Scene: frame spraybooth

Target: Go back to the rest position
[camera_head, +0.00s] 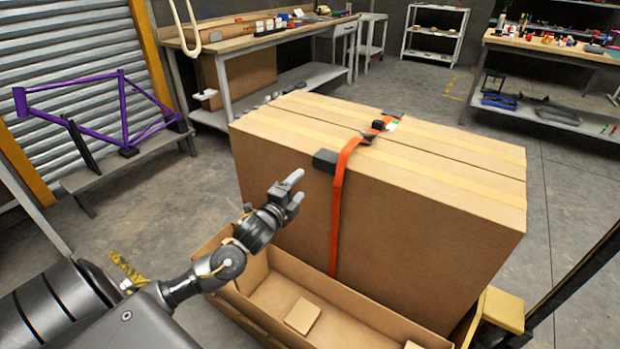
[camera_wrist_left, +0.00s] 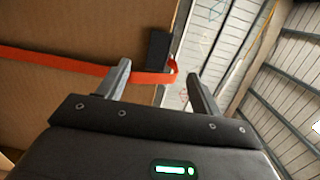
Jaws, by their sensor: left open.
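My left gripper (camera_head: 293,188) is in front of the near side of a large cardboard box (camera_head: 430,240), left of an orange strap (camera_head: 338,205). Its two fingers are apart with nothing held between them. In the left wrist view the open fingers (camera_wrist_left: 160,85) point toward the box side (camera_wrist_left: 70,100), with the orange strap (camera_wrist_left: 90,66) and a black corner piece (camera_wrist_left: 157,55) beyond them. Whether a finger touches the strap cannot be told. My right gripper is in neither view.
An open cardboard tray (camera_head: 365,320) lies below the gripper. A purple bike frame (camera_head: 95,135) sits on a stand at left. A workbench (camera_head: 250,42) stands behind, and another table (camera_head: 560,48) at back right. Grey floor (camera_head: 180,205) is clear at left.

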